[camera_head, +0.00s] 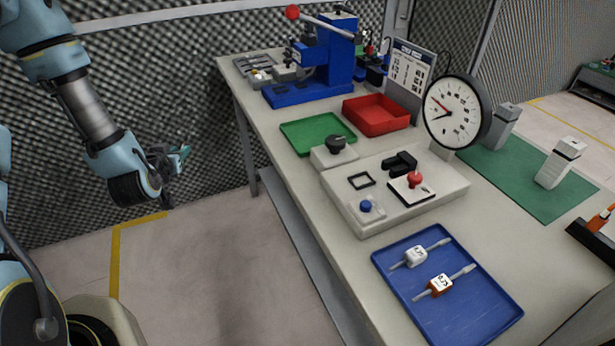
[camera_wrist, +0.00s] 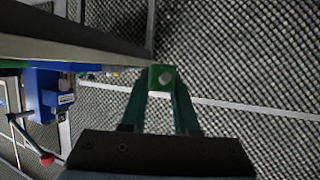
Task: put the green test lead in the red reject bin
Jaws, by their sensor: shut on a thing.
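My gripper (camera_head: 180,158) hangs in the air left of the bench, apart from it. In the wrist view my gripper (camera_wrist: 162,90) is shut on a small green block-shaped thing with a grey round end, which I take to be the green test lead (camera_wrist: 163,71). In the head view this thing is too small to tell apart from the greenish fingers.
A green tray (camera_head: 318,133) and a control box (camera_head: 395,192) are on the bench. A blue press (camera_head: 328,62) stands at the far end, a dial (camera_head: 457,110) right of the bin. A blue tray (camera_head: 447,290) holds white and orange pieces. The floor beside the bench is clear.

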